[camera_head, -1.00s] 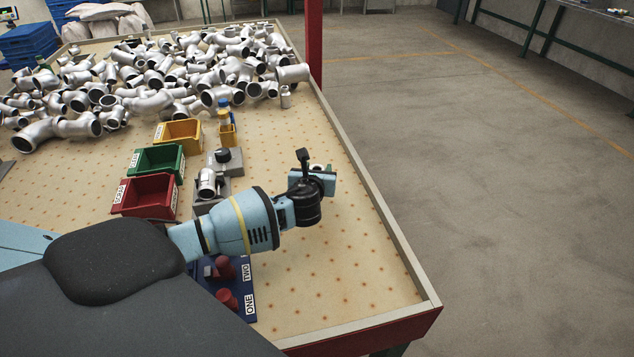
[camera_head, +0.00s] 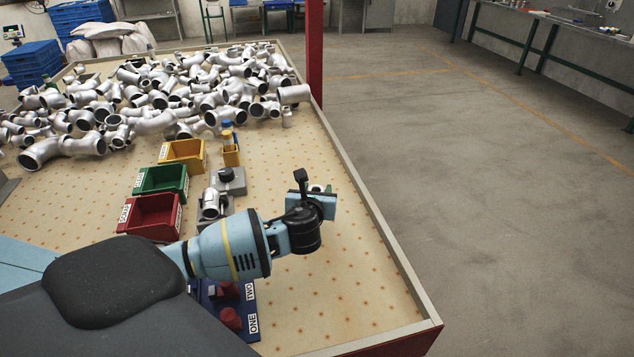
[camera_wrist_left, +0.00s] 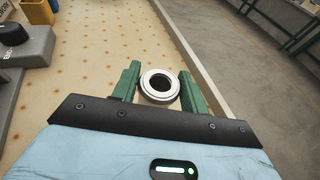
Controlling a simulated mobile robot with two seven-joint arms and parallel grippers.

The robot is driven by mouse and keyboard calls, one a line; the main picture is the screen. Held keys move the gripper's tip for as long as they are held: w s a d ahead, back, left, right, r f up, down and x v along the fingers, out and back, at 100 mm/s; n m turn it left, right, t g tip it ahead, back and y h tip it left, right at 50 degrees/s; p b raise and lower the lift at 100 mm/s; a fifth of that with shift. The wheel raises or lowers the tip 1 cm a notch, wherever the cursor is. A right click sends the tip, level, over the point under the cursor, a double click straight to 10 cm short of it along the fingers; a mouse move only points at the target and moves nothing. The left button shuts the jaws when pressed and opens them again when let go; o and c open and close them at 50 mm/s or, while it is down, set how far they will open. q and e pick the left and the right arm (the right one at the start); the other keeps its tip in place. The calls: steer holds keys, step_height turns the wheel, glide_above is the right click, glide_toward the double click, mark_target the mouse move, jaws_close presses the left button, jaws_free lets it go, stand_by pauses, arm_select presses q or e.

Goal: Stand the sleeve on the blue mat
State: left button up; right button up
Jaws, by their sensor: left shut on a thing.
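The sleeve (camera_wrist_left: 158,98) shows in the left wrist view as a pale metal ring, seen from its end with a dark bore. My left gripper (camera_wrist_left: 161,72) is shut on it, with one green finger on each side. In the head view my left gripper (camera_head: 320,189) is over the right part of the table, and its wrist hides most of the fingers and sleeve. A dark blue mat or board (camera_head: 243,343) marked ONE and TWO lies near the table's front, partly hidden by my arm. My right gripper is not in view.
Red pieces (camera_head: 231,318) stand on the blue board. Red (camera_head: 150,232), green (camera_head: 160,190) and yellow (camera_head: 183,163) bins stand left of my gripper. Grey fixtures (camera_head: 229,188) stand beside them. Pipe fittings cover the table's far end. The raised rim (camera_head: 385,232) runs along the right.

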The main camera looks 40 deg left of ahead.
arm_select(q)
steer(key=s+f+v, duration=0.1)
steer(key=f+v, duration=0.1)
steer(key=v, duration=0.9)
steer(key=s+d+r+m+t+h, duration=0.1)
steer(key=s+d+r+m+h, duration=0.3)
steer(key=d+r, duration=0.4)
steer(key=d+m+h, duration=0.1)
steer(key=d+h, duration=0.1)
steer(key=d, duration=0.1)
steer(key=shift+s+d+r+t+h+p, duration=0.2)
steer(key=shift+r+t+h+p, duration=0.1)
steer(key=shift+r+p, duration=0.1)
